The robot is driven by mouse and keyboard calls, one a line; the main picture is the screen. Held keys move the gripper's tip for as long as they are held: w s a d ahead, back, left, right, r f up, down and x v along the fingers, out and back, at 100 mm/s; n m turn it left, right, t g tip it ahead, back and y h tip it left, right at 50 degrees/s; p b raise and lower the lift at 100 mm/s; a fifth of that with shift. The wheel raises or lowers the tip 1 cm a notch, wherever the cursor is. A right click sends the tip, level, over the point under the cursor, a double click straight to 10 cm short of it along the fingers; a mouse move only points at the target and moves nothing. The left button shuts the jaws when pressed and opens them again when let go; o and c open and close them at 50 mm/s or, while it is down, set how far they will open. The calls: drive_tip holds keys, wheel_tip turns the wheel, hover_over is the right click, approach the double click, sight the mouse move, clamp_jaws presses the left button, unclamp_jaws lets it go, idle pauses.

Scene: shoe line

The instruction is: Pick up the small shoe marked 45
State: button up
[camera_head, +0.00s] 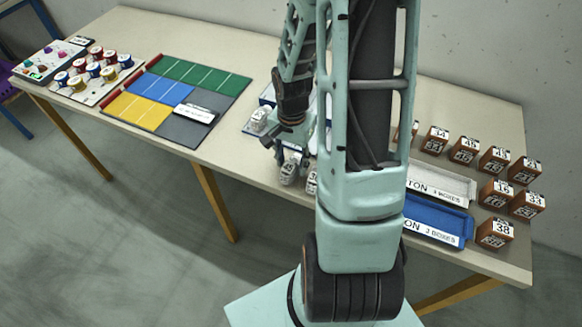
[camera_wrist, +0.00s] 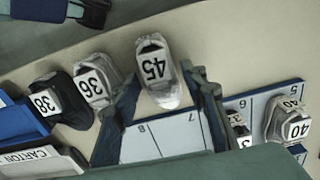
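The small shoe marked 45 (camera_wrist: 155,68) is white and grey and stands on the table in the wrist view, its label upside down. My gripper (camera_wrist: 160,82) is open, with one dark finger on each side of the shoe and small gaps visible. In the head view my gripper (camera_head: 288,147) is low over the table, just behind a pale shoe (camera_head: 289,173) whose number I cannot read. The arm hides much of this area.
In the wrist view, shoes marked 36 (camera_wrist: 97,82) and 38 (camera_wrist: 55,103) stand left, and 40 (camera_wrist: 290,122) stands right on a numbered board (camera_wrist: 160,138). In the head view, trays (camera_head: 437,222) and several numbered boxes (camera_head: 494,233) are at the right.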

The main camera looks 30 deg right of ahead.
drive_tip(key=shift+f, duration=0.45)
drive_tip(key=c, duration=0.9)
